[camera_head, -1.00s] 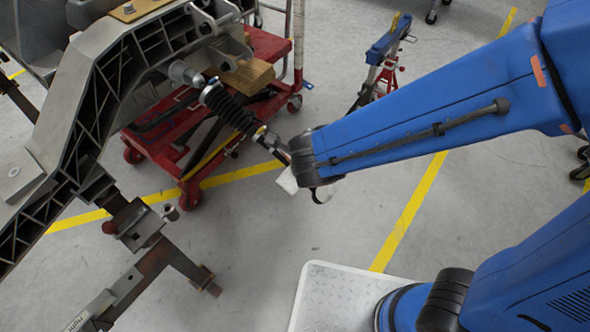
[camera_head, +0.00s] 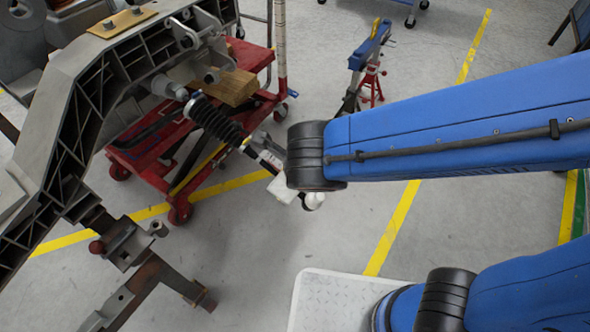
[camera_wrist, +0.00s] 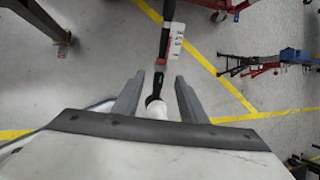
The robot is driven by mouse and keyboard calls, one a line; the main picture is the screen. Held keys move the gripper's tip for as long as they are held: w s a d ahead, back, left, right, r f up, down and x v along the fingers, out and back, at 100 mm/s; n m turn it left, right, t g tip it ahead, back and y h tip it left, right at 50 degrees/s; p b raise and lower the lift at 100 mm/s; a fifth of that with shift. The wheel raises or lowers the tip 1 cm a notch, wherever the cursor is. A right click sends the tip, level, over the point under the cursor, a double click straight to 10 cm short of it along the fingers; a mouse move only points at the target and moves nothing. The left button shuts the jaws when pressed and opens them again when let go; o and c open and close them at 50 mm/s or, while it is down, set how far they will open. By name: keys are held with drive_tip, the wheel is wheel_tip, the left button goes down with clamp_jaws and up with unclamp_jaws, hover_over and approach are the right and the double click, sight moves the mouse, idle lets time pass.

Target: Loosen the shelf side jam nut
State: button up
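A steering rod with a black ribbed boot (camera_head: 215,118) runs from the grey chassis beam (camera_head: 65,75) down and right toward my arm. In the wrist view, the rod (camera_wrist: 168,42) carries a white label and ends in a dark joint with a white ball-like cap (camera_wrist: 157,110). My gripper (camera_wrist: 158,77) has its two grey fingers apart, one on each side of the rod end. I see a gap on both sides, so the fingers do not appear to touch it. I cannot pick out the jam nut clearly. In the head view my arm link hides most of the gripper.
A red wheeled cart (camera_head: 150,150) with a wooden block (camera_head: 232,87) stands behind the rod. A blue stand with red legs (camera_head: 368,65) is farther back. A rusty support stand (camera_head: 150,275) is under the chassis.

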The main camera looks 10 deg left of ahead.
drive_tip(key=v, duration=0.8)
drive_tip(key=shift+d+r, duration=0.1)
drive_tip(key=shift+r, duration=0.05)
drive_tip(key=w+d+r+m+h, duration=0.1)
drive_tip(key=w+d+m, duration=0.3)
drive_tip(key=d+m, duration=0.7)
drive_tip(key=w+d+r+m+h, duration=0.1)
drive_tip(key=w+d+m, duration=0.3)
drive_tip(key=d+m, duration=0.65)
drive_tip(key=s+d+m, duration=0.2)
drive_tip(key=d+m, duration=0.5)
drive_tip(key=m, duration=0.6)
drive_tip(key=s+d+m+h, duration=0.1)
drive_tip(key=d+m, duration=0.5)
drive_tip(key=m, duration=0.8)
drive_tip(key=shift+s+d, duration=0.4)
drive_tip(key=shift+s, duration=0.5)
